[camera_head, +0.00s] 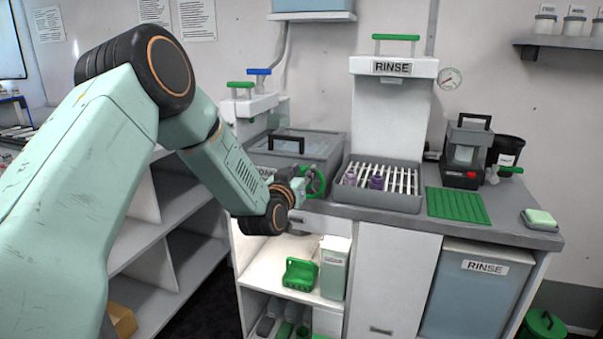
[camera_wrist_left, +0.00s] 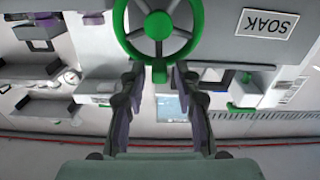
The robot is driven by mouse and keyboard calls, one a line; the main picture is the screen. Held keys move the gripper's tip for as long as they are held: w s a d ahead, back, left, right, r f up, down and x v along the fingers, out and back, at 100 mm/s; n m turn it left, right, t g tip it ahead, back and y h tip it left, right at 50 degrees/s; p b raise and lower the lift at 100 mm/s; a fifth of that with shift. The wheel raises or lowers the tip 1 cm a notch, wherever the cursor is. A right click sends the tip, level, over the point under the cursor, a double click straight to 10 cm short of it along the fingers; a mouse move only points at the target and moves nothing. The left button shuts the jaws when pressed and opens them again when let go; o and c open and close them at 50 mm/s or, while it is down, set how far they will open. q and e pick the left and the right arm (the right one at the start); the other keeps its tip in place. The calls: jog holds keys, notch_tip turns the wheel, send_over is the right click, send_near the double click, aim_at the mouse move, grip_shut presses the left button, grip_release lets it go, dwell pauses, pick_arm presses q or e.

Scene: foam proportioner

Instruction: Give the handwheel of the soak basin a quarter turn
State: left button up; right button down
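The green handwheel (camera_head: 321,181) is on the front of the grey soak basin (camera_head: 328,150), which has a lid with a black handle. My left gripper (camera_head: 301,190) is at the wheel, partly hidden by my wrist. In the left wrist view its two fingers (camera_wrist_left: 159,75) stand apart on either side of that green piece, with gaps visible. My right gripper is not in view.
A rinse station with a slatted grey tray (camera_head: 378,200) holding purple items stands right of the basin. A green mat (camera_head: 457,204) and a black machine (camera_head: 466,155) are farther right. Open shelves with a green caddy (camera_head: 300,272) are below the basin.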

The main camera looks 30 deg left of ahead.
pick_arm(q)
grip_shut()
jog(key=shift+a+n, duration=0.1)
jog(key=shift+n, duration=0.2)
jog(key=s+a+f+n+b, duration=0.1)
jog(key=a+f+n+b, duration=0.3)
jog(key=n+b, duration=0.5)
jog(key=shift+f+n, duration=0.35)
jog(key=shift+n, duration=3.45)
